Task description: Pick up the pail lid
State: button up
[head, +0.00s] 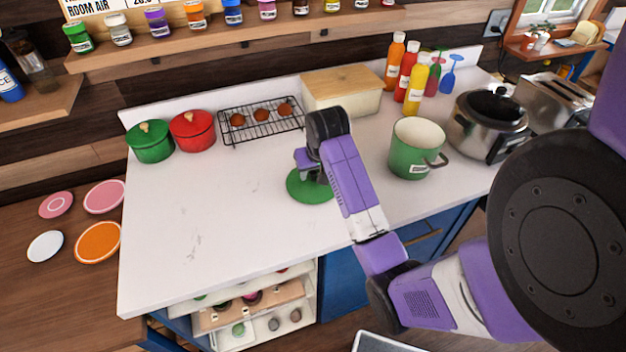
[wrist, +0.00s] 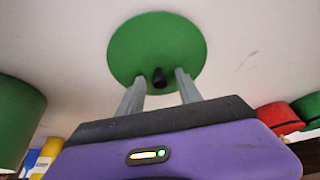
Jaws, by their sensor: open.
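The pail lid (head: 303,190) is a flat green disc lying on the white counter, partly hidden under my arm in the head view. In the wrist view the lid (wrist: 150,45) shows with a small black knob (wrist: 159,77) on it. My gripper (wrist: 159,80) is open over the lid, one finger on each side of the knob, with a gap to both. The head view shows my gripper (head: 312,172) from above, its fingertips hidden. I cannot tell whether the fingers touch the lid. The green pail (head: 408,150) stands open and upright to the right of my gripper.
Green (head: 150,141) and red (head: 193,131) lidded pots stand at the counter's back left. A wire rack (head: 261,122), a wood-topped bin (head: 341,90), sauce bottles (head: 416,88) and a steel cooker (head: 487,125) line the back and right. The counter's left front is clear.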

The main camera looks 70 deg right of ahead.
jog(key=shift+w+d+f, duration=0.1)
jog(key=shift+d+f, duration=0.05)
jog(key=shift+f, duration=0.3)
grip_shut()
